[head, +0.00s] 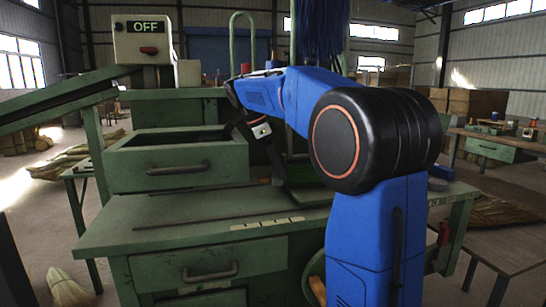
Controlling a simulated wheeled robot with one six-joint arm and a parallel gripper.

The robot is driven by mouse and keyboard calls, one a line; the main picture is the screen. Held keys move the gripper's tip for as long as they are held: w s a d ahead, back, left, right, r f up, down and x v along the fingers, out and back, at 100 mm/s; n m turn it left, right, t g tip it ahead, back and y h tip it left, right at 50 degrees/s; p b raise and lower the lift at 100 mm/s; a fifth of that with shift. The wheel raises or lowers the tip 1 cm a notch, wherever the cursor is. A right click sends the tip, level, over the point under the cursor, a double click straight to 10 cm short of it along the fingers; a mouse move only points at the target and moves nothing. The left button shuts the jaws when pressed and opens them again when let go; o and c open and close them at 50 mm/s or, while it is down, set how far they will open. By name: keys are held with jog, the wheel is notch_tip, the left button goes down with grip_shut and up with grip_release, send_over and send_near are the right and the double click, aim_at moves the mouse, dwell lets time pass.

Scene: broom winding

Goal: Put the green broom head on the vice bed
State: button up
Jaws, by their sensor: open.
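My gripper (268,155) hangs from the blue forearm over the middle of the green workbench, just right of the raised drawer. Its dark fingers are partly hidden and small; it is open, and I see nothing held in it. I cannot make out the vice bed; that part of the bench is largely behind my arm.
The green workbench (190,220) has an open-topped drawer unit (178,165) at left, with a sloping green rail beside it. A box marked OFF (143,40) stands above. Blue bristles (320,35) hang at top. The bench's front left is mostly clear.

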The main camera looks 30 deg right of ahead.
jog(key=shift+w+d+r, duration=0.1)
jog(key=shift+r, duration=0.2)
jog(key=v, duration=1.2)
jog(key=shift+r, duration=0.15)
